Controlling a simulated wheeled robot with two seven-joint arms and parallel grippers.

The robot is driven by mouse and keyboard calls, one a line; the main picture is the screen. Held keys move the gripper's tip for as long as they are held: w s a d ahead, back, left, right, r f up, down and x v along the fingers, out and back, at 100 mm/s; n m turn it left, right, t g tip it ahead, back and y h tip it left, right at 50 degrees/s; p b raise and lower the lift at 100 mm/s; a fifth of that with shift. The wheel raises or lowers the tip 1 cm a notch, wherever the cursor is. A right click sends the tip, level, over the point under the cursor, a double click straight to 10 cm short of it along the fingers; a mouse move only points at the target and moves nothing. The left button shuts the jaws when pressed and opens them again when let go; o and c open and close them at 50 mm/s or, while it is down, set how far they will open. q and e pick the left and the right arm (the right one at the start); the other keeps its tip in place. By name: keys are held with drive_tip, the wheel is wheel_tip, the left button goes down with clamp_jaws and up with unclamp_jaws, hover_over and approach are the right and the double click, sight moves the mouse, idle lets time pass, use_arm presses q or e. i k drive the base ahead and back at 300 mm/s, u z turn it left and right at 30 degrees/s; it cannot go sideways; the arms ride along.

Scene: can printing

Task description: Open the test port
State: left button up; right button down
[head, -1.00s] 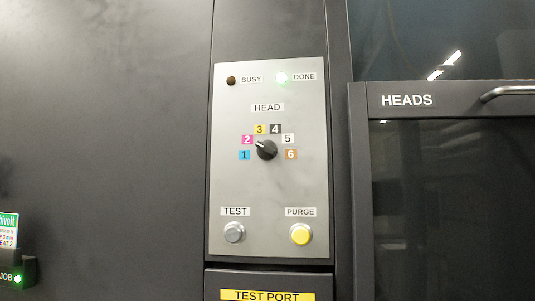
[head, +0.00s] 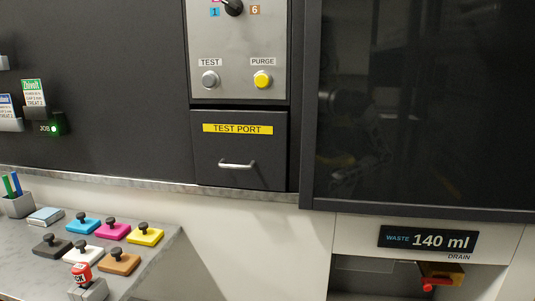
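The test port (head: 240,148) is a dark panel below the control plate in the head view. It has a yellow label reading TEST PORT and a silver bar handle (head: 238,165) on its lower part. Its front looks flush with the surrounding machine, so it appears shut. Neither of my grippers is in view.
Above the port are a grey TEST button (head: 210,79) and a yellow PURGE button (head: 262,80). A counter (head: 150,265) at lower left holds several coloured pads with black knobs. A dark glass door (head: 420,110) stands to the right, above a waste display (head: 428,240) reading 140 ml.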

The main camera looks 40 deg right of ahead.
sight(245, 149)
drive_tip(key=z, duration=0.5)
drive_tip(key=i, duration=0.5)
drive_tip(key=z, duration=0.4)
drive_tip(key=k, duration=0.35)
drive_tip(key=z, duration=0.45)
drive_tip(key=i, duration=0.4)
drive_tip(key=u, duration=0.95)
